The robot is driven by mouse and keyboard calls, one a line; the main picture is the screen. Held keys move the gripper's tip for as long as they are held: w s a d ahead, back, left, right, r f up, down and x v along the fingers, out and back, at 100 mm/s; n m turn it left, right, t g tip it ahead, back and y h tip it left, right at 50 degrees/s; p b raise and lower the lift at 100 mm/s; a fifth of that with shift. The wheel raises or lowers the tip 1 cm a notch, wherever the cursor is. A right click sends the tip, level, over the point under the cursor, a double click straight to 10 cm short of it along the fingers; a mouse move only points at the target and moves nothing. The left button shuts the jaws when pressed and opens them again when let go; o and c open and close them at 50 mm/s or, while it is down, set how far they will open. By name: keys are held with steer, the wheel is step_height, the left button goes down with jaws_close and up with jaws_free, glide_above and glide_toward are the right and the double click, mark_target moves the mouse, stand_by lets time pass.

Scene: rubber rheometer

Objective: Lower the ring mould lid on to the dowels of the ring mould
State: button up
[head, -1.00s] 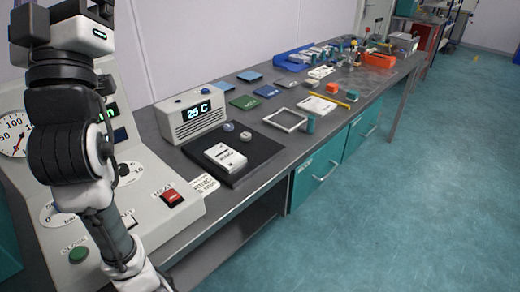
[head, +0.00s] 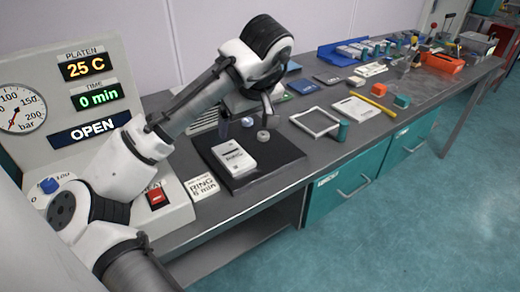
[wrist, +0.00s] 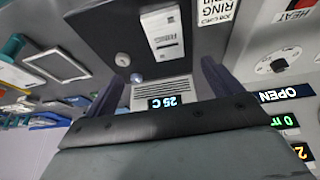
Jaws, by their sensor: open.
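A pale block with dark print (head: 234,158) lies on the black mat (head: 275,165). It also shows in the wrist view (wrist: 163,35). Two small round pieces lie behind it on the mat, a light grey one (head: 263,136) and a bluish one (head: 247,122). They appear in the wrist view as a grey piece (wrist: 122,59) and a bluish piece (wrist: 136,78). I cannot tell for certain which piece is the ring mould or its lid, and no dowels can be made out. My gripper (head: 247,112) is open and empty, above the back of the mat.
The press panel (head: 85,100) reads 25 C, 0 min, OPEN. A card reading RING (head: 202,187) lies beside the mat. A square frame (head: 316,121), a teal cylinder (head: 343,130) and a white pad (head: 356,108) stand to the right. A 25 C display box (wrist: 168,95) is behind the mat.

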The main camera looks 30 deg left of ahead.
glide_toward(234, 156)
steer(key=shift+x, duration=0.9)
steer(key=shift+p+x, duration=0.6)
steer(key=shift+x, duration=2.55)
steer(key=c, duration=1.3)
steer(key=shift+r, duration=0.1)
